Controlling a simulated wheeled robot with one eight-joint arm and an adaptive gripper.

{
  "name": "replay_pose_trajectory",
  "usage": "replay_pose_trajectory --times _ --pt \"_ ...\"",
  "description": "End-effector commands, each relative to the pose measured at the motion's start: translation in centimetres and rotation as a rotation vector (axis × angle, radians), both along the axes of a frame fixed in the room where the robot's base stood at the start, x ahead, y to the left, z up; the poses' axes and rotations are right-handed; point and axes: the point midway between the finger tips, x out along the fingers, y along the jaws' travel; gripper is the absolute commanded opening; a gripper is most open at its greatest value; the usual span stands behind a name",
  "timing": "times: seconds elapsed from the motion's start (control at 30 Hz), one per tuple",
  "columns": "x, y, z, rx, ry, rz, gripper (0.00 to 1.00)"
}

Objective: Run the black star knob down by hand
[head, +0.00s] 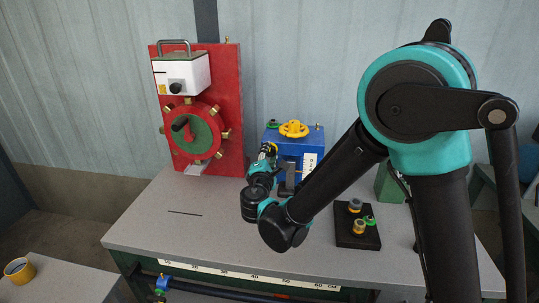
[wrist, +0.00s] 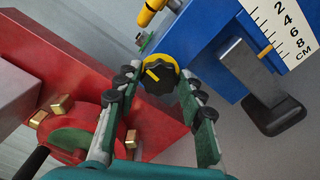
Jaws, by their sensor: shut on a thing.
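The black star knob (wrist: 156,80) has a yellow pointer mark and a yellow collar behind it. In the wrist view it sits between the fingers of my gripper (wrist: 160,88), at the left side of the blue block (wrist: 190,50). My gripper is shut on the knob. In the head view my gripper (head: 267,152) is at the left side of the blue block (head: 297,145), and the knob is mostly hidden there. A yellow handwheel (head: 293,129) is on top of the block. A white centimetre scale (wrist: 282,28) is on its face.
A red panel (head: 225,120) with a round red flange (head: 193,131) and a white box (head: 182,74) stands close at left. A black tray (head: 357,239) with brass-coloured parts lies at right. The bench (head: 150,225) is clear at front left.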

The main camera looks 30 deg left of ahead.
Motion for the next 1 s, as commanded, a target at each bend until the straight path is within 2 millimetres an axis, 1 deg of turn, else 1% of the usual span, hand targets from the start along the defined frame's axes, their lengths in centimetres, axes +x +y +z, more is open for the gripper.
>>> replay_pose_trajectory --times 0.3,0.8,0.83,0.97,1.0 --pt "-0.01 -0.07 -0.08 0.098 0.032 0.000 0.10" --pt "-0.02 -0.08 -0.10 0.112 0.037 -0.001 0.10" --pt "-0.02 -0.08 -0.10 0.112 0.037 -0.001 0.42" --pt "-0.01 -0.07 -0.08 0.111 0.036 0.000 0.58" --pt "-0.01 -0.06 -0.07 0.111 0.036 0.000 0.60"
